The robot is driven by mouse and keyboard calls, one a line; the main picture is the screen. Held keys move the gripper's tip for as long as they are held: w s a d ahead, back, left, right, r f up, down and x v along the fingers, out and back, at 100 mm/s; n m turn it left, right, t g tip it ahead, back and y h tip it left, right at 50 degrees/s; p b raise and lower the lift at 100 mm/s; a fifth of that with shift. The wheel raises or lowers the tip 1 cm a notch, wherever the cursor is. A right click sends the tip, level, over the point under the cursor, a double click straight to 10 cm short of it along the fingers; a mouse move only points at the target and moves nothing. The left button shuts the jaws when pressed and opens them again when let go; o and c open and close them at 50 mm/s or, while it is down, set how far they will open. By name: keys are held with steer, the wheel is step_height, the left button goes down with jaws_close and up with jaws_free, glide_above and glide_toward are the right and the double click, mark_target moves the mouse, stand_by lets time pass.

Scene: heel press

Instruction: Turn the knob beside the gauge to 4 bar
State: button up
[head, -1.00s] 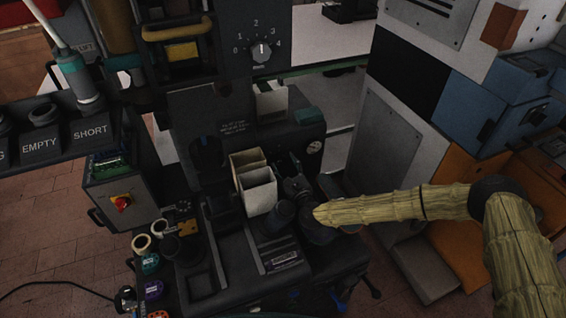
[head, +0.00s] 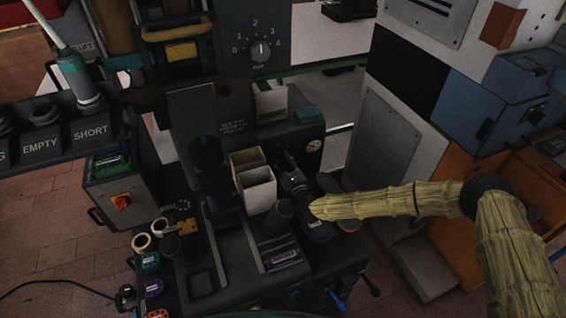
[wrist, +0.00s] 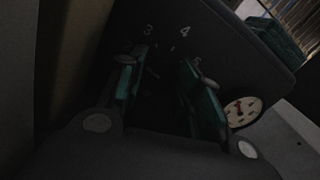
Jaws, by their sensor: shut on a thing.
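The gauge (wrist: 243,111) has a small round pale face with red and dark marks and sits at the right in the wrist view. It also shows on the dark block in the head view (head: 314,146). My gripper (wrist: 166,78) has its two teal-padded fingers against the panel left of the gauge, shut on the dark knob. The knob is lost in shadow between the fingers, so its pointer cannot be read. Printed 3, 4 and 5 show beyond the fingertips. In the head view my gripper (head: 292,178) is a dark shape beside the block.
A larger dial (head: 261,50) marked 0 to 4 is on the upper panel. Two cream bins (head: 257,190) stand close left of my gripper. A grey cabinet (head: 385,140) stands to the right. A control box with a red switch (head: 122,202) is at left.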

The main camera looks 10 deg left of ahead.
steer(key=m+p, duration=0.2)
steer(key=m, duration=0.2)
steer(key=shift+r, duration=0.15)
steer(key=m+p, duration=0.1)
steer(key=m, duration=0.2)
steer(key=shift+d+m, duration=0.1)
steer(key=shift+m, duration=0.2)
steer(key=m, duration=0.4)
steer(key=shift+w+m, duration=0.1)
steer(key=shift+m, duration=1.9)
steer(key=shift+w+d, duration=0.1)
steer(key=o, duration=1)
steer(key=shift+o, duration=0.2)
